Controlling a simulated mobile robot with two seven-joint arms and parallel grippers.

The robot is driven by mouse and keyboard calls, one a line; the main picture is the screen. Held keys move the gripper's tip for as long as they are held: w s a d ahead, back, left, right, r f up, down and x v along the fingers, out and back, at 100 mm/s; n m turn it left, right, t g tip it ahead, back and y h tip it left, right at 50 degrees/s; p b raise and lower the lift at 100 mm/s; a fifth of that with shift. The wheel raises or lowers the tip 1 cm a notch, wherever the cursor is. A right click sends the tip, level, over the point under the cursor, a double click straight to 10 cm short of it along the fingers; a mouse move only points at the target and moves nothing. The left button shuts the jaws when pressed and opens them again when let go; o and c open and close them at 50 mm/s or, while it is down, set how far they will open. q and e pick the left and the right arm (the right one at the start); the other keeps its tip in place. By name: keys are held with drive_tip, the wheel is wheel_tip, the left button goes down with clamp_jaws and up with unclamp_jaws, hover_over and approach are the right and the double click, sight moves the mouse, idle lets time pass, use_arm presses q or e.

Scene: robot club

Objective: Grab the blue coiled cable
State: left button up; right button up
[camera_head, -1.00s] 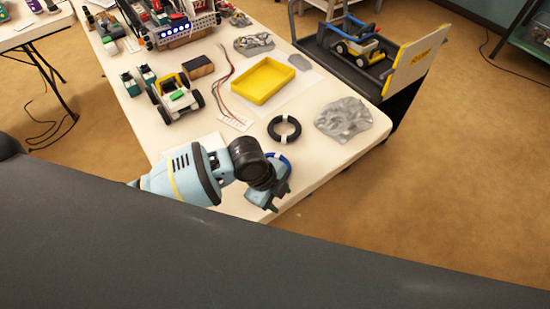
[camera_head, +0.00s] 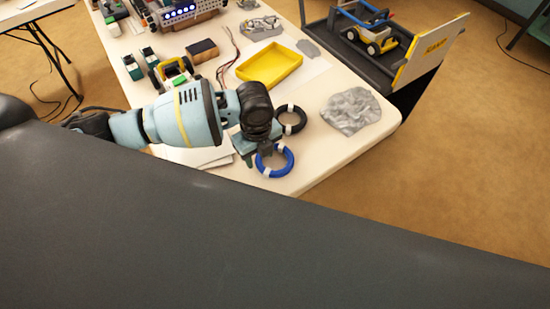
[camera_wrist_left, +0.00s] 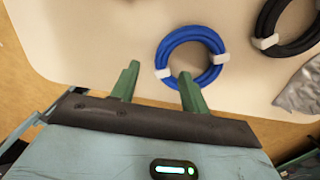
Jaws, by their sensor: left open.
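The blue coiled cable (camera_head: 288,164) lies flat on the white table near its front edge, a ring with white ties. In the left wrist view the blue cable (camera_wrist_left: 165,48) lies beyond my fingers, a little right of centre. My left gripper (camera_head: 262,163) is over the cable's left side in the head view. My right gripper is not in view.
A black coiled cable (camera_head: 299,122) lies just behind the blue one. A crumpled silver sheet (camera_head: 351,110) is to the right, and a yellow tray (camera_head: 270,66) further back. White papers (camera_head: 195,156) lie left of the gripper. The table's front right corner is bare.

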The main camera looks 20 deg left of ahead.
sight(261, 166)
use_arm(q)
drive_tip(key=shift+w+f, duration=0.1)
drive_tip(key=shift+f, duration=2.45)
clamp_jaws()
